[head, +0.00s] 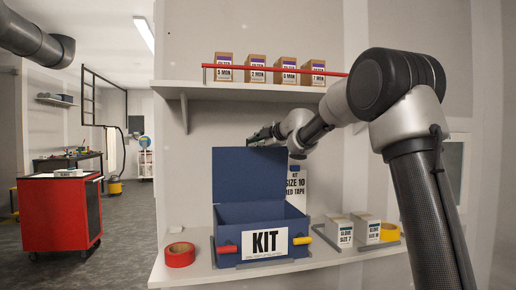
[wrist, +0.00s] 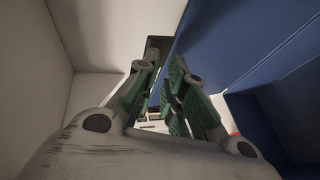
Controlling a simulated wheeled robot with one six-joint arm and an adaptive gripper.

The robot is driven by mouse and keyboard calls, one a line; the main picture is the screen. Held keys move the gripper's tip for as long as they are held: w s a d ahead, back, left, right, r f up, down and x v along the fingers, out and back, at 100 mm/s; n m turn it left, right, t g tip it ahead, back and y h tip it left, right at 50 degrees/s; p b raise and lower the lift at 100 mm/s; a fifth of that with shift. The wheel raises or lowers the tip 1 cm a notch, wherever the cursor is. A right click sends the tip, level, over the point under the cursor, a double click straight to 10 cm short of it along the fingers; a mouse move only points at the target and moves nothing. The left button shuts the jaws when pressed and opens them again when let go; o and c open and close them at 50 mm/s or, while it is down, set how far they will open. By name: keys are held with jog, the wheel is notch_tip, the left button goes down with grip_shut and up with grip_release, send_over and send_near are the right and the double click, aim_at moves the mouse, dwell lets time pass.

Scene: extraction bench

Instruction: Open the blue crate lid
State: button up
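The blue crate (head: 228,236) with a KIT label stands on the lower shelf. Its lid (head: 240,172) is raised and stands upright at the back, so the crate's inside shows. My gripper (head: 257,138) is at the lid's top edge in the head view, small and partly merged with it. In the wrist view, the green-padded fingers (wrist: 157,88) are apart with a gap between them. The blue lid (wrist: 235,45) fills the upper right there, and its edge runs down close to the fingers. Whether a finger touches the lid is unclear.
A red tape roll (head: 180,254) lies left of the crate. The upper shelf (head: 270,88) with several brown boxes is above my gripper.

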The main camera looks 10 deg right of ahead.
jog(key=shift+o, duration=0.8)
jog(key=shift+s+r, duration=0.35)
jog(key=shift+r, duration=0.05)
jog(key=v, duration=1.1)
jog(key=shift+s+d, duration=0.2)
jog(key=shift+s, duration=0.2)
jog(key=shift+f, duration=0.15)
jog(key=shift+c, duration=0.4)
